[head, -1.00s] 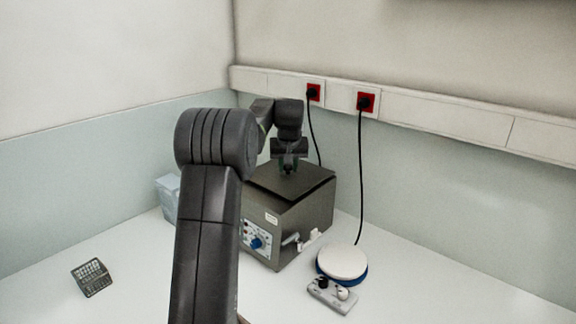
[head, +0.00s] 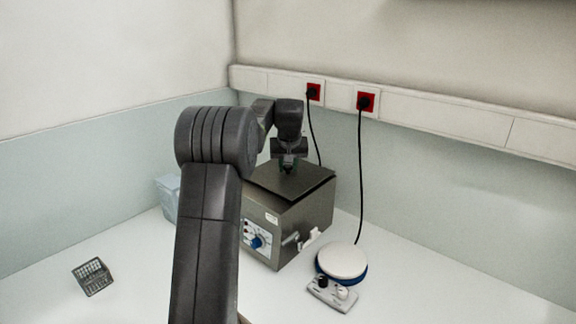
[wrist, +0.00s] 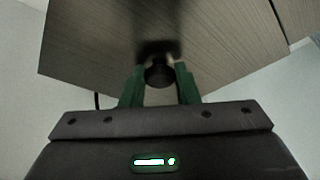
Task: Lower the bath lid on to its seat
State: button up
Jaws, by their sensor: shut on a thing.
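The bath (head: 305,225) is a grey metal box on the bench, with a control panel and blue knob on its front left face. Its lid (head: 313,180), a dark flat plate, lies over the top of the box, a little askew to it. I cannot tell whether the lid touches its seat all round. My gripper (head: 288,166) is above the middle of the lid. In the wrist view, its green fingers (wrist: 160,82) are shut on the lid's round dark knob (wrist: 159,74), with the brushed lid plate (wrist: 90,40) around it.
A round white-topped device with a blue rim (head: 342,262) and a small grey control unit (head: 332,293) are right of the bath. A clear bluish container (head: 168,197) stands behind left. A dark rack (head: 93,276) lies at left. Two cords hang from red sockets (head: 365,102).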

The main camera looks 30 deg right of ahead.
jog(key=shift+f, duration=0.45)
dwell(0.5)
jog(key=o, duration=1.6)
jog(key=shift+c, duration=0.2)
jog(key=shift+r+p, duration=1.55)
jog(key=shift+p, duration=0.05)
jog(key=shift+r, duration=1.45)
